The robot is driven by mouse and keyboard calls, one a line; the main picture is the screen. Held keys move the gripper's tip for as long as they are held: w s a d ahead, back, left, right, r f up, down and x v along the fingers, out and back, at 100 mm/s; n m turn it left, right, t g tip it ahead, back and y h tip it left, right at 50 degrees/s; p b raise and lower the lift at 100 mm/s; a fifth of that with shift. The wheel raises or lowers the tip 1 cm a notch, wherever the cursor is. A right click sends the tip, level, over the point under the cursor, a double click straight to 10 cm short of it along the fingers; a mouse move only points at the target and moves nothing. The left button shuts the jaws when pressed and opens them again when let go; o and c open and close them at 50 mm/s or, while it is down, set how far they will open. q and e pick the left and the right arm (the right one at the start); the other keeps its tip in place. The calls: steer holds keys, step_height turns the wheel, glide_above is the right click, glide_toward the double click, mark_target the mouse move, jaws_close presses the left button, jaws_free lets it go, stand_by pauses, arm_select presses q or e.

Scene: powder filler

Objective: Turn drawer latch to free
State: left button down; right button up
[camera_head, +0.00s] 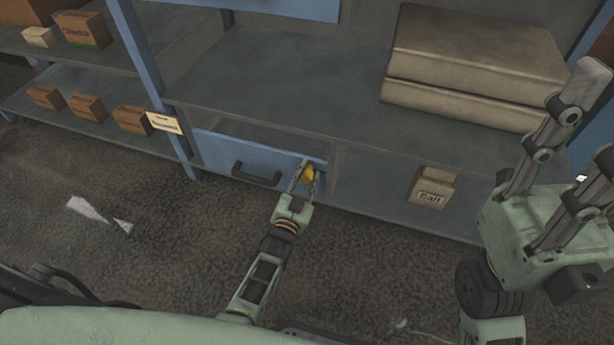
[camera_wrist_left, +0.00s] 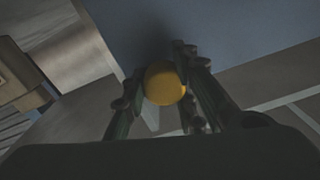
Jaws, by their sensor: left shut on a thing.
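The blue drawer (camera_head: 222,153) sits low in the shelf unit, with a dark handle (camera_head: 256,175) on its front. The yellow latch knob (camera_head: 308,174) is at the right end of the drawer front. My left gripper (camera_head: 306,173) is shut on this knob. In the left wrist view the round yellow knob (camera_wrist_left: 165,84) is between the two fingers, against the blue drawer front (camera_wrist_left: 225,40). The knob's turned angle cannot be told. My right gripper (camera_head: 566,115) is raised at the right, its fingers apart and empty, away from the drawer.
Two large beige packages (camera_head: 470,65) lie on the shelf board (camera_head: 290,85) above. A small tan box (camera_head: 431,187) with a label stands right of the drawer. Several brown boxes (camera_head: 88,107) sit on the left shelves. White scraps (camera_head: 98,214) lie on the otherwise clear floor at left.

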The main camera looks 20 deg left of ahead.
arm_select(q)
steer(key=shift+d+f, duration=0.1)
steer(key=shift+d, duration=0.35)
steer(key=c, duration=1.5)
jaws_free()
steer(key=shift+c, duration=0.2)
steer(key=shift+a, duration=0.2)
steer(key=shift+s, duration=0.55)
steer(key=s, duration=1.1)
steer(key=shift+a, duration=0.2)
